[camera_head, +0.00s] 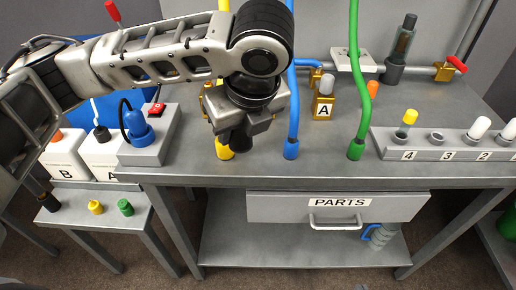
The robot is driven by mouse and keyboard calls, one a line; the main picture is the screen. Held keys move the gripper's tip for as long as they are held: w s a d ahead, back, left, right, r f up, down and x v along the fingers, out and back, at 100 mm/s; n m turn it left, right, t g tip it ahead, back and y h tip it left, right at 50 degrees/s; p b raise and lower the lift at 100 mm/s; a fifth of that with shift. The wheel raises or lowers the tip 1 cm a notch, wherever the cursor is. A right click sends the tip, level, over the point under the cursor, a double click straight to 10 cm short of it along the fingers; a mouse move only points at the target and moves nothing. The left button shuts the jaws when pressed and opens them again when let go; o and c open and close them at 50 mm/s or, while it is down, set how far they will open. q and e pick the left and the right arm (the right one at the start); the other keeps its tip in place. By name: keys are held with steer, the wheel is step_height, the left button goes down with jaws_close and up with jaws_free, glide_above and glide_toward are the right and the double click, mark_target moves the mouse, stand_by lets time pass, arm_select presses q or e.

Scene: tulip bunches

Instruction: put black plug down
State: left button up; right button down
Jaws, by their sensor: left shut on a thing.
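My left gripper (238,138) hangs over the workbench, left of the blue hose, pointing down. It is shut on a short dark piece, the black plug (240,143), which is mostly hidden by the jaws. I cannot tell whether the plug touches the bench top. Another black piece (48,202) stands on the low side table at the left, beside a yellow cap (95,207) and a green cap (125,207). My right gripper is not in view.
The yellow hose end (224,149), blue hose (291,148) and green hose (356,148) stand close by on the bench (330,177). A numbered rack (425,155) is at right. White boxes (62,160) and a grey block with a blue plug (140,130) are at left. A PARTS drawer (280,208) is below.

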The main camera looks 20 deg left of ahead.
arm_select(q)
steer(key=m, duration=0.2)
steer(key=m+h, duration=0.1)
steer(key=m+t+h+b, duration=0.1)
steer(key=m, duration=0.1)
steer(key=shift+d+m, duration=0.3)
steer(key=shift+d, duration=0.1)
steer(key=m, duration=0.1)
steer(key=m+h, duration=0.1)
steer(key=m, duration=0.1)
steer(key=m+b, duration=0.1)
steer(key=shift+d+r+h, duration=0.35)
steer(key=shift+d+h, duration=0.05)
steer(key=shift+w+m, duration=0.2)
steer(key=shift+m, duration=0.3)
steer(key=w+f, duration=0.3)
steer(key=w, duration=0.1)
steer(key=w+a+f, duration=0.1)
steer(key=w+f, duration=0.2)
steer(key=w, duration=0.1)
steer(key=w+a+f, duration=0.1)
steer(key=w+f, duration=0.2)
steer(key=w, duration=0.2)
steer(key=shift+a+f, duration=0.1)
steer(key=shift+a, duration=0.1)
steer(key=shift+w+f, duration=0.15)
steer(key=shift+f, duration=0.1)
steer(key=shift+a+f, duration=0.1)
steer(key=shift+f, duration=1.5)
